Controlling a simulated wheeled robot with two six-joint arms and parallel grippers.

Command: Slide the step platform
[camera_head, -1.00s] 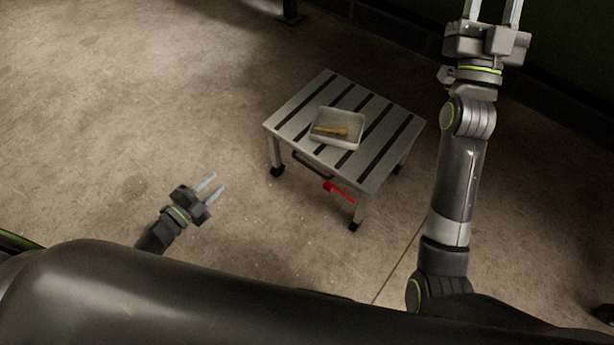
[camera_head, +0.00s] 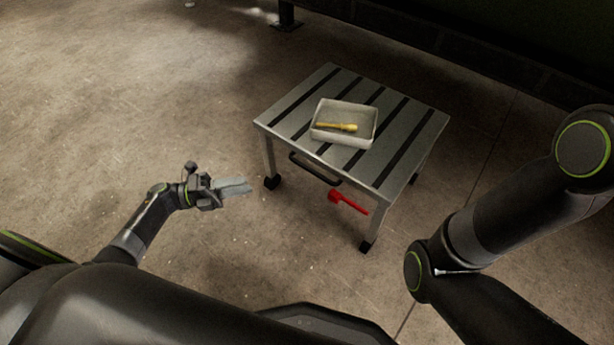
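The step platform (camera_head: 290,125) is a low grey table with dark strips across its top and dark feet. It stands on the floor right of centre. A dark handle (camera_head: 315,169) runs along its near side, and a red lever (camera_head: 347,201) sits below the top near the front leg. My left gripper (camera_head: 246,187) is in front of the platform's left side, apart from it and pointing right. Its fingers overlap from this angle, so the gap between them cannot be told. My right gripper is out of view; only its arm shows at the right.
A pale tray (camera_head: 344,109) with a yellow-handled tool (camera_head: 337,127) in it rests on the platform top. A dark post foot (camera_head: 286,17) stands behind. Bare concrete floor (camera_head: 120,90) is free at the left. A dark wall base (camera_head: 450,45) runs along the back right.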

